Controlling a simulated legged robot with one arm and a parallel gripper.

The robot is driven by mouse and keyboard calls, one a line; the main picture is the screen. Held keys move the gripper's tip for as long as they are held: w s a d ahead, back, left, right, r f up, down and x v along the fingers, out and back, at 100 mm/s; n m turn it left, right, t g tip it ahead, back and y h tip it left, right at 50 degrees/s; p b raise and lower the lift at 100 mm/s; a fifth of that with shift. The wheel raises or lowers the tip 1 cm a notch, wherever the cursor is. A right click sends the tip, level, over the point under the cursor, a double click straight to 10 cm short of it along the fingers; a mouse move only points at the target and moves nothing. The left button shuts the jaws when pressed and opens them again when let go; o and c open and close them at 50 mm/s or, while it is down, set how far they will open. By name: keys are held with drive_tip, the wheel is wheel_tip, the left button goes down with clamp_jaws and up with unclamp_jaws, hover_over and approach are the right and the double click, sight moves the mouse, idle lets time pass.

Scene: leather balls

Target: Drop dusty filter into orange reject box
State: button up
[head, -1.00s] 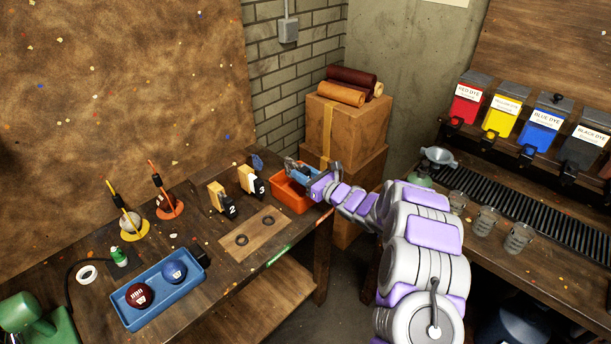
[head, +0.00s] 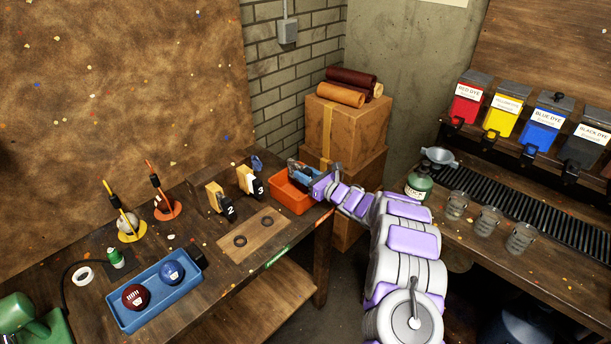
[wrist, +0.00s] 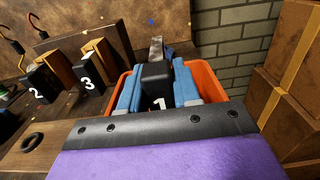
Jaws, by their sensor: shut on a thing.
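The orange reject box (head: 291,197) stands at the right end of the workbench; its orange walls also show in the wrist view (wrist: 209,79). My gripper (head: 300,171) is over the box, its blue fingers (wrist: 157,92) closed on a black handle marked 1 (wrist: 158,78). A greyish panel (wrist: 156,49) rises behind that handle, seemingly the dusty filter's body; its lower part is hidden. Whether the filter touches the box floor cannot be told.
Filters marked 2 (head: 217,199) and 3 (head: 249,180) stand left of the box. A wooden board with two dark rings (head: 254,231) lies in front of them. Stacked cardboard boxes (head: 347,126) stand behind, beside the brick wall.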

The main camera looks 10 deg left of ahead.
drive_tip(key=shift+a+f+b, duration=0.35)
drive_tip(key=shift+a+f, duration=0.05)
drive_tip(key=shift+a, duration=0.05)
drive_tip(key=shift+d+f+b, duration=0.25)
drive_tip(key=shift+b, duration=0.05)
drive_tip(key=o, duration=0.7)
drive_tip(key=shift+d, duration=0.1)
drive_tip(key=shift+c, duration=0.2)
drive_tip(key=o, duration=0.3)
drive_tip(key=shift+o, duration=0.5)
drive_tip(key=shift+a, duration=0.25)
drive_tip(key=shift+r, duration=0.1)
drive_tip(key=shift+d+r+p, duration=0.15)
drive_tip(key=shift+r+p, duration=0.45)
drive_tip(key=shift+p, duration=0.1)
drive_tip(key=p+v, duration=0.2)
drive_tip(key=v, duration=1)
